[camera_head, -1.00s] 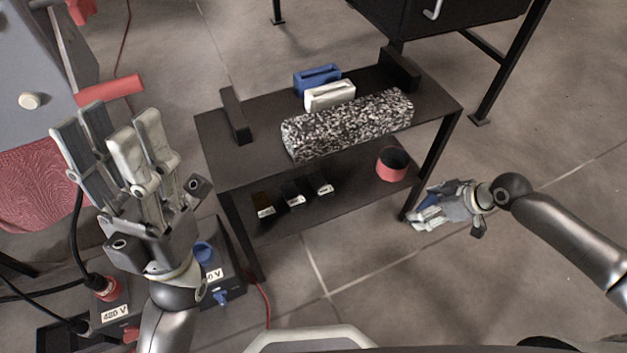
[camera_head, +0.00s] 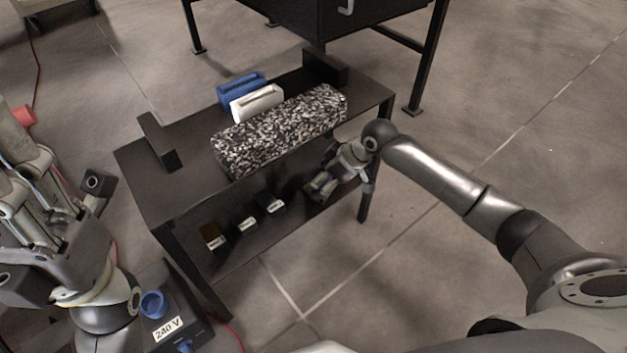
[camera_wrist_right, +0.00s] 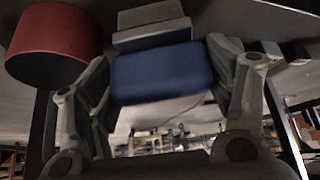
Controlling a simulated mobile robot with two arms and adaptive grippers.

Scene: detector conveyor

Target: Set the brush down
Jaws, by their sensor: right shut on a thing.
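The brush (camera_wrist_right: 162,72), a blue block in the right wrist view, is between the fingers of my right gripper (camera_wrist_right: 160,85), which is shut on it. A grey piece adjoins it there; whether it is part of the brush I cannot tell. In the head view my right gripper (camera_head: 322,187) is at the lower shelf (camera_head: 240,240) of the black table, at its right end. It hides most of the brush there, and I cannot tell whether the brush touches the shelf. My left gripper (camera_head: 58,188) is open and empty at the left edge, partly cut off.
A red cup (camera_wrist_right: 52,45) is close beside my right gripper. Several small labelled blocks (camera_head: 246,220) stand on the lower shelf. The table top (camera_head: 180,190) holds a speckled block (camera_head: 280,130), a white holder (camera_head: 257,102) and a blue holder (camera_head: 240,90).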

